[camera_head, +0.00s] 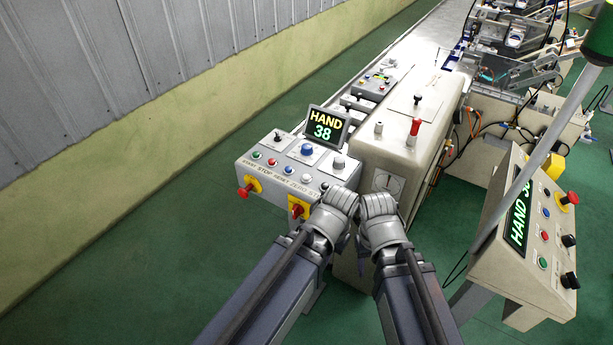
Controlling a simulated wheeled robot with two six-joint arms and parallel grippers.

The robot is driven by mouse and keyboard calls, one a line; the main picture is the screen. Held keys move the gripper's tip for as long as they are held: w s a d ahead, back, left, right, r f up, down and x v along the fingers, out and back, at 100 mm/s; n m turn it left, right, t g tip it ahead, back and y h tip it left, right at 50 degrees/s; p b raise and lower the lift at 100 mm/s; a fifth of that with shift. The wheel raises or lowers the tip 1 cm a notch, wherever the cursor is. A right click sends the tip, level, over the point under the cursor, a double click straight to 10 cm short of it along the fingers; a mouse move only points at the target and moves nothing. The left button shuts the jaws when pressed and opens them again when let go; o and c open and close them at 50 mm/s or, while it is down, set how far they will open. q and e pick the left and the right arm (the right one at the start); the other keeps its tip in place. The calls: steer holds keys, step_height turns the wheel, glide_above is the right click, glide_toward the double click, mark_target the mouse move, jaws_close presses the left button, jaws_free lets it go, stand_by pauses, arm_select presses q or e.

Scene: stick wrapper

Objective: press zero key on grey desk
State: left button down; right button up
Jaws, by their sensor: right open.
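The grey desk (250,172) is a control panel left of centre, with a row of small keys over printed labels that include STOP, RESET and ZERO. The zero key (306,178) appears to be the pale one right of a blue key (288,169). My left gripper (342,203) is at the desk's right front corner, right of the zero key and apart from it. Its fingers are hidden, so I cannot tell its opening. My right gripper (379,207) is close beside it, in front of the beige machine, open, with no object visible in it.
A display (325,126) on the desk reads HAND 38. Red switches on yellow plates (299,207) sit on its front. The beige machine (400,130) stands right of it. A second panel (530,235) is at far right. Green floor lies open on the left.

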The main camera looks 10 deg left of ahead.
stand_by(0.9)
arm_select(q)
step_height(320, 180, up, 14)
steer(key=r+n+t+h+p, duration=0.1)
steer(key=n+t+h+p, duration=0.4)
steer(key=t+h+p, duration=0.25)
glide_above(306, 177)
steer(key=shift+s+a+f+y, duration=0.25)
steer(key=shift+s+a+y, duration=0.05)
steer(key=shift+y, duration=0.05)
steer(key=shift+f, duration=0.15)
step_height(306, 177, down, 9)
steer(key=b, duration=0.8)
steer(key=shift+r, duration=0.2)
steer(key=shift+f+b, duration=0.4)
steer(key=shift+b, duration=0.25)
